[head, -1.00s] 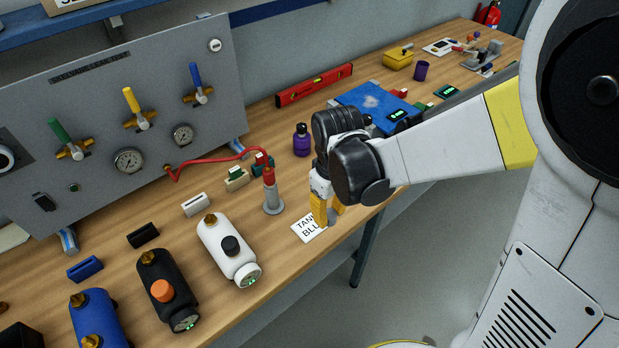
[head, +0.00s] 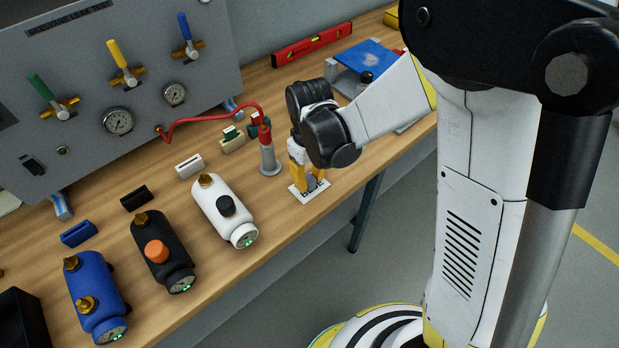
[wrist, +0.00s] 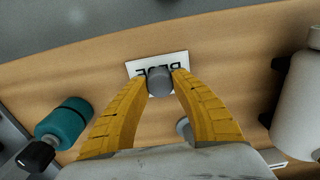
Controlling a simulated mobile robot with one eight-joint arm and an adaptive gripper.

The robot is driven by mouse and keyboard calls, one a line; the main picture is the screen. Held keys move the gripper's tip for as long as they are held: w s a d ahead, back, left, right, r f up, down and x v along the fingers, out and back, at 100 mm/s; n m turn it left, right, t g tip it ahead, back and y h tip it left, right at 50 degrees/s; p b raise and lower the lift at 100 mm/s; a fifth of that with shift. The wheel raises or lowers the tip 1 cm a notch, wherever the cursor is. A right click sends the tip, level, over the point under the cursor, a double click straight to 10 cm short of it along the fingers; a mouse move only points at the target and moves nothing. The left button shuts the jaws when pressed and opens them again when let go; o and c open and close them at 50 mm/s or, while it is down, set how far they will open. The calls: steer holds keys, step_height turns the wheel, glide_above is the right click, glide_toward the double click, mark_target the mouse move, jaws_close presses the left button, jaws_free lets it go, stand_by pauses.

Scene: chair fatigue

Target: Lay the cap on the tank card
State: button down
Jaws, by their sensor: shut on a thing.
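My gripper (head: 309,184) points down with its yellow fingers shut on a small grey cap (head: 312,184). The cap (wrist: 160,81) shows between the fingertips in the wrist view. The white tank card (head: 298,193) lies on the bench under the fingertips, near the front edge. In the wrist view the card (wrist: 142,68) shows upside-down lettering, partly hidden by the cap and fingertips. The cap is over the card, at or just above its surface; I cannot tell whether they touch.
A white tank (head: 222,208), a black tank (head: 160,250) and a blue tank (head: 95,295) stand left of the card. A grey cylinder with a red hose (head: 268,158) stands close behind the card. A teal cylinder (wrist: 66,120) shows in the wrist view.

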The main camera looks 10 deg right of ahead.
mark_target(310, 179)
steer(key=c, duration=1.2)
jaws_free()
steer(key=shift+f, duration=0.1)
steer(key=shift+o, duration=0.2)
step_height(310, 179, up, 13)
steer(key=p, duration=0.4)
steer(key=s+d+r+m+t, duration=0.6)
steer(key=s+d+r, duration=0.4)
steer(key=d, duration=0.3)
steer(key=shift+s+d+r+m+t, duration=0.15)
steer(key=shift+s+d+m+t, duration=0.1)
steer(key=shift+s+m+t, duration=0.25)
steer(key=shift+w, duration=0.1)
step_height(310, 179, down, 5)
steer(key=b, duration=0.5)
